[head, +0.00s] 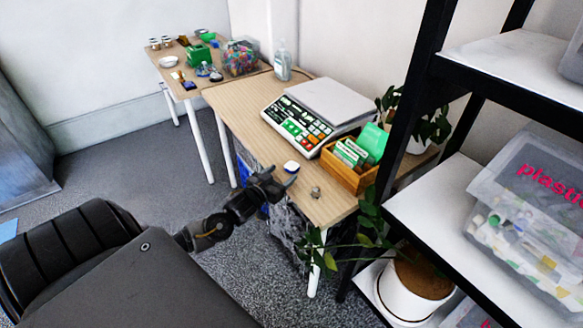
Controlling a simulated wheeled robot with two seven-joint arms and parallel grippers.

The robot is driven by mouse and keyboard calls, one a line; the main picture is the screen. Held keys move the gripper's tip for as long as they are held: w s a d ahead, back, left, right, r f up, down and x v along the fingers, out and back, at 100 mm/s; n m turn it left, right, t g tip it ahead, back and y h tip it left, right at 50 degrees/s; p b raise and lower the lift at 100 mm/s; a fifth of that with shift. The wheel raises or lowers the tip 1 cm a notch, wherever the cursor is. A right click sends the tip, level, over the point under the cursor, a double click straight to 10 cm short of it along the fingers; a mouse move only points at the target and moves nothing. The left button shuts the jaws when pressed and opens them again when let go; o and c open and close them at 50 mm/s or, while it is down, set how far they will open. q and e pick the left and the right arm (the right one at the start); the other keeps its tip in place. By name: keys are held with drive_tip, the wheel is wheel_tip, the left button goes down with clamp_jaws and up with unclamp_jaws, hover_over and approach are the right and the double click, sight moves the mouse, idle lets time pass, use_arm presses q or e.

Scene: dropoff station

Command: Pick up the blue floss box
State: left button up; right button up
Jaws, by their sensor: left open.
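A small box with a white top and a blue lower edge (291,167), which looks like the blue floss box, lies on the wooden table (240,100) in front of the scale. My left gripper (283,178) is at the table's front edge, just short of the box. Its fingers are apart, and I see nothing between them. I cannot tell whether a finger touches the box. My right gripper is out of view.
A scale with a keypad (310,120) stands behind the box. A wooden crate (343,174) with green packs is to the right, and a small metallic item (315,192) lies near the front edge. A black-framed shelf (408,130) and a potted plant (405,285) bound the right side.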

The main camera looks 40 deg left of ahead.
sight(291, 167)
use_arm(q)
drive_tip(key=shift+w+a+f, duration=0.1)
drive_tip(key=shift+w+f, duration=0.1)
drive_tip(key=shift+w, duration=1.15)
drive_tip(key=shift+w+a+f, duration=0.1)
drive_tip(key=shift+w+f, duration=0.05)
drive_tip(key=shift+w, duration=1.15)
drive_tip(key=c, duration=1.1)
drive_tip(key=shift+r, duration=0.1)
